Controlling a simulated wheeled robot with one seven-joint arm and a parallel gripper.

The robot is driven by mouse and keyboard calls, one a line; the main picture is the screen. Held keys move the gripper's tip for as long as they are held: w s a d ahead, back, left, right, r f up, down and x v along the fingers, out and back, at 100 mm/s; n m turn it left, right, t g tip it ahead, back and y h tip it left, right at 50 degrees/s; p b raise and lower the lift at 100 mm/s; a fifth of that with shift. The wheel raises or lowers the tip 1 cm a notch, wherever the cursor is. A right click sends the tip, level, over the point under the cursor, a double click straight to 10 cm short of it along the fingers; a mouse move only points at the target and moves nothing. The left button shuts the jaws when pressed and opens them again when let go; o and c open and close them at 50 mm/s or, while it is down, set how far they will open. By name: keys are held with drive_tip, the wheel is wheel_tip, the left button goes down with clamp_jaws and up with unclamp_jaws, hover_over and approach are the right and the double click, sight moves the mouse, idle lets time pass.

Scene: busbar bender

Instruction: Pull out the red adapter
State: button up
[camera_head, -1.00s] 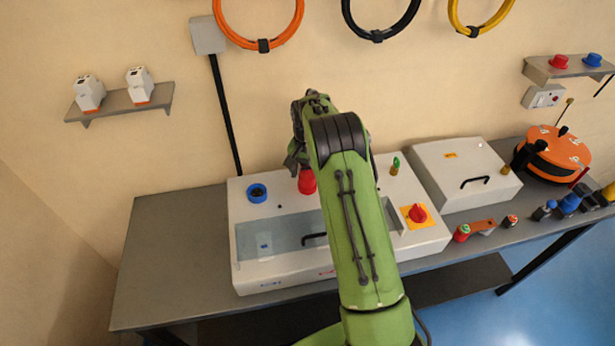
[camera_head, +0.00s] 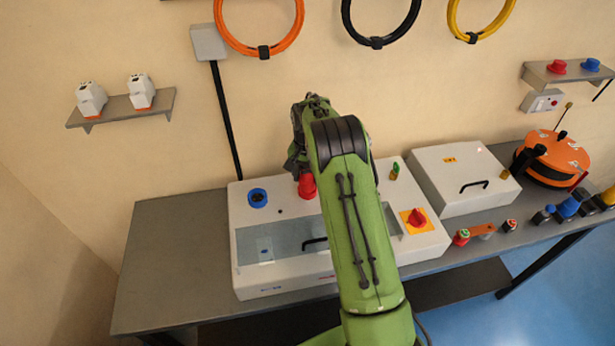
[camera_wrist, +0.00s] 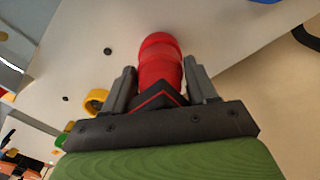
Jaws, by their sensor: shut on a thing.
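The red adapter (camera_head: 307,186) stands at the back of the white machine (camera_head: 262,218), partly hidden by my arm in the head view. In the wrist view the red adapter (camera_wrist: 160,62) sits between the two grey fingers of my gripper (camera_wrist: 160,84), and its far end meets the white top panel. My gripper is shut on it. I cannot tell whether the adapter is still seated in its socket. In the head view my gripper is mostly hidden behind my arm.
A blue ring socket (camera_head: 258,198) is left of the adapter. A red knob on a yellow plate (camera_head: 417,219) and a green-topped fitting (camera_head: 395,171) are to the right. A white lidded box (camera_head: 462,175) stands further right. The left table end (camera_head: 170,255) is bare.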

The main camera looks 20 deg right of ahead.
drive_tip(key=shift+r+p, duration=0.35)
drive_tip(key=shift+r, duration=0.35)
drive_tip(key=shift+r+p, duration=0.55)
drive_tip(key=shift+r, duration=0.2)
wheel_tip(320, 180, up, 5)
drive_tip(key=p, duration=0.4)
drive_tip(key=shift+r, duration=0.15)
drive_tip(key=shift+d+f, duration=0.1)
drive_tip(key=shift+f, duration=0.1)
